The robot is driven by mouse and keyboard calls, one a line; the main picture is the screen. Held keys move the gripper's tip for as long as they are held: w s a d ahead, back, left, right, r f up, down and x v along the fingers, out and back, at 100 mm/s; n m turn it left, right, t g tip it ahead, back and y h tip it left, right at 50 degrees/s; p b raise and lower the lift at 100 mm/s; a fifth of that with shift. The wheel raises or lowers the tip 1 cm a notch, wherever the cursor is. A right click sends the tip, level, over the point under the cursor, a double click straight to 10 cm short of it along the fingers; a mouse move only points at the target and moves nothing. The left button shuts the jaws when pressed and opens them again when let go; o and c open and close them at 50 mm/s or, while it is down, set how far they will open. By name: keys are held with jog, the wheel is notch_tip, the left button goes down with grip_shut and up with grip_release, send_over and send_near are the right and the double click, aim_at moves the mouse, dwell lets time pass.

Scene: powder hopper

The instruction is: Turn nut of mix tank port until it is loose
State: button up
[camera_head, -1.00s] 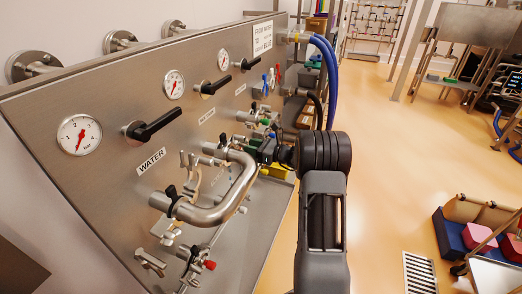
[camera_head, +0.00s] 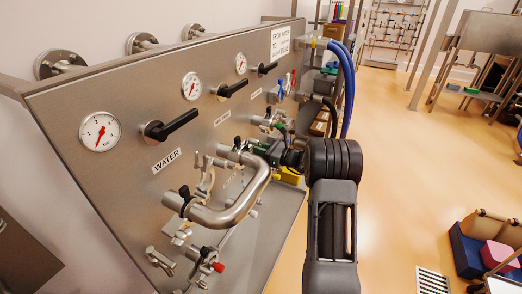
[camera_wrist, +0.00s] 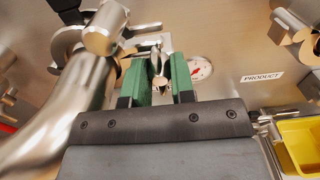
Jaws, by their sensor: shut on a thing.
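My gripper (camera_wrist: 160,78) has green fingers. They are shut on a small metal wing-shaped nut (camera_wrist: 157,65) of a clamp on the steel panel, in the middle of the wrist view. In the head view my gripper (camera_head: 268,150) is at the panel, beside the upper end of the bent steel pipe (camera_head: 238,212). The arm partly hides it there, and the nut cannot be made out. The label of this port is not readable in either view.
The bent pipe (camera_wrist: 62,125) runs close on the left in the wrist view. A yellow container (camera_wrist: 300,145) is at the right, below the PRODUCT label (camera_wrist: 262,77). Black valve handles (camera_head: 170,126) and gauges (camera_head: 100,131) line the panel. The floor (camera_head: 400,150) to the right is mostly clear.

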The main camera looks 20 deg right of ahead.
jog(key=shift+f+n+b, duration=0.3)
jog(key=shift+n+b, duration=0.3)
jog(key=shift+b, duration=0.75)
jog(key=shift+c, duration=0.2)
jog(key=n+b, duration=0.5)
jog(key=b, duration=0.4)
jog(key=shift+r+n+b, duration=0.25)
jog(key=shift+n+b, duration=0.4)
jog(key=shift+n, duration=0.05)
